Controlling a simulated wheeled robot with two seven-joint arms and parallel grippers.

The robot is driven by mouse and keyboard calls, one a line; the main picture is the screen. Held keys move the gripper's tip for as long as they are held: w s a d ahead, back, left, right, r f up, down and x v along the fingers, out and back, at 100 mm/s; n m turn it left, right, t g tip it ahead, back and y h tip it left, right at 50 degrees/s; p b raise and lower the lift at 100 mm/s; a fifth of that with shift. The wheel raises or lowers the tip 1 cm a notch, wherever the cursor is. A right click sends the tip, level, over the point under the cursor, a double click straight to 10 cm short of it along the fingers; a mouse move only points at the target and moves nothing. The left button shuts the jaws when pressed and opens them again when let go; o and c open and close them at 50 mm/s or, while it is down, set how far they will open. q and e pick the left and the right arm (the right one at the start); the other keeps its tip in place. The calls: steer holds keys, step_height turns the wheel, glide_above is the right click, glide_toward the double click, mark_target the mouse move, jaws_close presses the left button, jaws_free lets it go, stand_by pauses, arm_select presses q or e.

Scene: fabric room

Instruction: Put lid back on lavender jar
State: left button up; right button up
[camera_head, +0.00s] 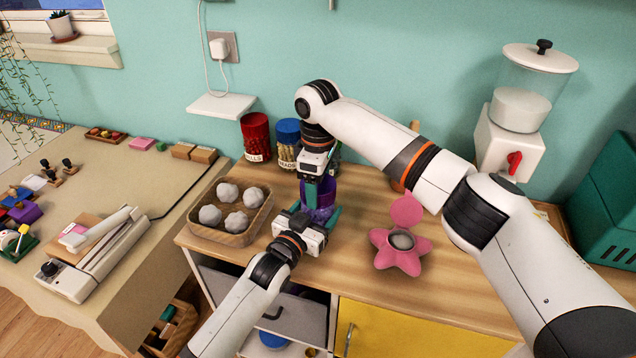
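The lavender jar (318,214) stands near the left part of the wooden counter, with a purple upper part (327,190) and a mottled lavender lower part. My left gripper (315,212) reaches in from the front, its teal fingers on either side of the lower jar, and appears shut on it. My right gripper (314,188) comes from above and behind, pointing down at the jar's top. A teal finger covers part of the jar. I cannot make out the lid as a separate thing, nor whether the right fingers hold it.
A wooden tray (221,238) of grey balls is left of the jar. Red (256,137) and blue (287,143) canisters stand behind. A pink star-shaped container (384,252) with a round pink top is at right, under my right arm. An open drawer (300,315) lies below the counter.

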steer(key=shift+c, duration=1.3)
steer(key=o, duration=1.2)
steer(key=shift+c, duration=0.2)
step_height(320, 180, up, 12)
arm_select(q)
steer(key=o, duration=2)
steer(key=shift+c, duration=0.2)
